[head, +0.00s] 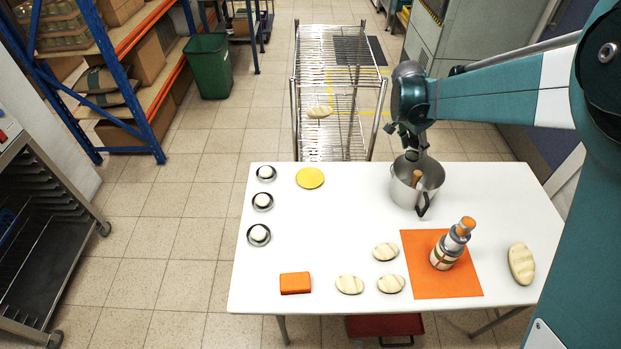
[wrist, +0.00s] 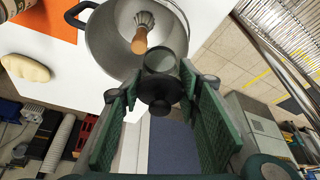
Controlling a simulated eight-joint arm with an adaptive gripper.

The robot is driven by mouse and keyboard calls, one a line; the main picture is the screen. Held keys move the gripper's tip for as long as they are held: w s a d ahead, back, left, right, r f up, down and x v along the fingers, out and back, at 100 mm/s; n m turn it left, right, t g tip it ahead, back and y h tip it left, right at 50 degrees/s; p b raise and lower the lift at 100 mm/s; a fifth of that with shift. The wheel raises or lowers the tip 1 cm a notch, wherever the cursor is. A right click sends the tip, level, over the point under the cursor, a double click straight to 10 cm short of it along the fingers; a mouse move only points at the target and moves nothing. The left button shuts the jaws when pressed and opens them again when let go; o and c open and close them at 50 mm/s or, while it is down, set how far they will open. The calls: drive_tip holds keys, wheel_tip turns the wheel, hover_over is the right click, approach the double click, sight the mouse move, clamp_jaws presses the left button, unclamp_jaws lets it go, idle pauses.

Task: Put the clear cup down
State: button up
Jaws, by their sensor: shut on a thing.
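The clear cup (wrist: 168,60) shows in the wrist view as a small, dark, see-through round thing at the fingertips. My gripper (wrist: 160,98) has its green pads on either side and is shut on it. In the head view my gripper (head: 414,152) is over the back rim of a metal pot (head: 428,187), and the cup cannot be made out there. In the wrist view the cup overlaps the rim of the pot (wrist: 105,40); its height above the table is unclear. The white table (head: 340,220) lies below and in front.
A wood-handled whisk (wrist: 139,40) stands in the pot. An orange mat (head: 422,270) bears a stacked bottle (head: 452,245). Pale oval loaves, an orange block (head: 295,283), a yellow disc (head: 310,178) and small bowls lie around. The table's middle is clear.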

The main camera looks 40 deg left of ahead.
drive_tip(key=s+a+n+y, duration=0.1)
drive_tip(key=s+a+n, duration=0.1)
drive_tip(key=s+a, duration=1.05)
drive_tip(key=s+a+n, duration=0.2)
drive_tip(key=s+a, duration=0.7)
drive_tip(key=a, duration=0.6)
drive_tip(key=shift+a+f+p, duration=0.15)
drive_tip(key=shift+f+p, duration=0.15)
drive_tip(key=shift+f, duration=2.35)
drive_tip(key=shift+f+b, duration=0.55)
drive_tip(key=shift+f, duration=2.55)
drive_tip(key=shift+f+b, duration=0.35)
drive_tip(key=shift+f, duration=1.55)
drive_tip(key=shift+f, duration=0.15)
